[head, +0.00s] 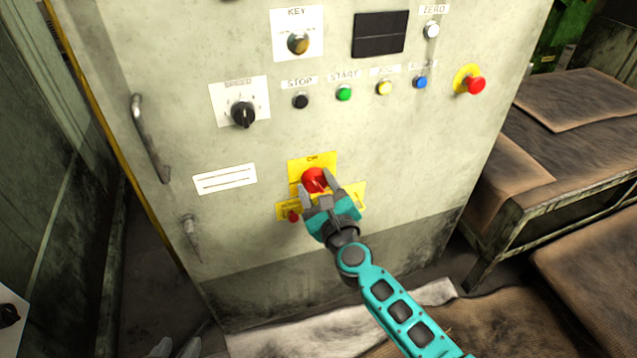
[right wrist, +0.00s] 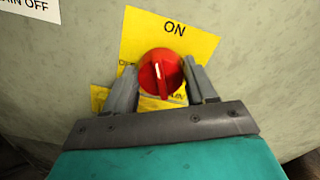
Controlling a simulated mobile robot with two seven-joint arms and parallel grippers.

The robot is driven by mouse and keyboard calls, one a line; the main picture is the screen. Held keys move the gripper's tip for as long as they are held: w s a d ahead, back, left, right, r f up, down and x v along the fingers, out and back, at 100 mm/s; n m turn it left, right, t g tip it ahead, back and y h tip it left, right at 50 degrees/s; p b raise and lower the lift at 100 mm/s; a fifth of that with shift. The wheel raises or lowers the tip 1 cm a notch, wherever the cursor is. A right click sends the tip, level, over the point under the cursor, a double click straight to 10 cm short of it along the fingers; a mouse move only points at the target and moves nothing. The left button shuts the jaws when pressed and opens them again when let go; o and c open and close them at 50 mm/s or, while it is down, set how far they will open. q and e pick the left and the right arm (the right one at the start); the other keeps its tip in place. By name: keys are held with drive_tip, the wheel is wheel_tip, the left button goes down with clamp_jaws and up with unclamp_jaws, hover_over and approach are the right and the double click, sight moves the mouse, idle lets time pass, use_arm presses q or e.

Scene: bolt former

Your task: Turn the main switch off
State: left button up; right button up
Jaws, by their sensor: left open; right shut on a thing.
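The main switch is a red round knob (head: 314,180) on a yellow plate (head: 312,161) low on the grey machine panel. In the right wrist view the knob (right wrist: 160,74) sits below the word ON, and its ridge runs roughly up and down. My right gripper (head: 319,187) is shut on the knob, with one finger on each side; it also shows in the right wrist view (right wrist: 163,88). The lower part of the plate is partly hidden by the gripper. The tips of my left gripper (head: 174,347) show at the bottom edge, apart, open and empty, far from the switch.
Above are a key switch (head: 298,42), a speed dial (head: 243,114), a row of small buttons (head: 344,93) and a red emergency button (head: 475,84). A door handle (head: 150,138) sticks out at left. A table (head: 585,125) stands at right.

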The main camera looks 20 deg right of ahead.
drive_tip(key=n+p, duration=0.2)
drive_tip(key=n, duration=0.4)
drive_tip(key=shift+a, duration=0.1)
drive_tip(key=n, duration=0.2)
drive_tip(key=n+p, duration=0.1)
drive_tip(key=n, duration=0.3)
drive_tip(key=shift+f+p, duration=0.25)
drive_tip(key=shift+p, duration=0.1)
drive_tip(key=shift+n, duration=0.3)
drive_tip(key=o, duration=1)
drive_tip(key=s+p, duration=0.2)
drive_tip(key=s, duration=1.1)
drive_tip(key=shift+d, duration=0.2)
drive_tip(key=shift+r, duration=0.1)
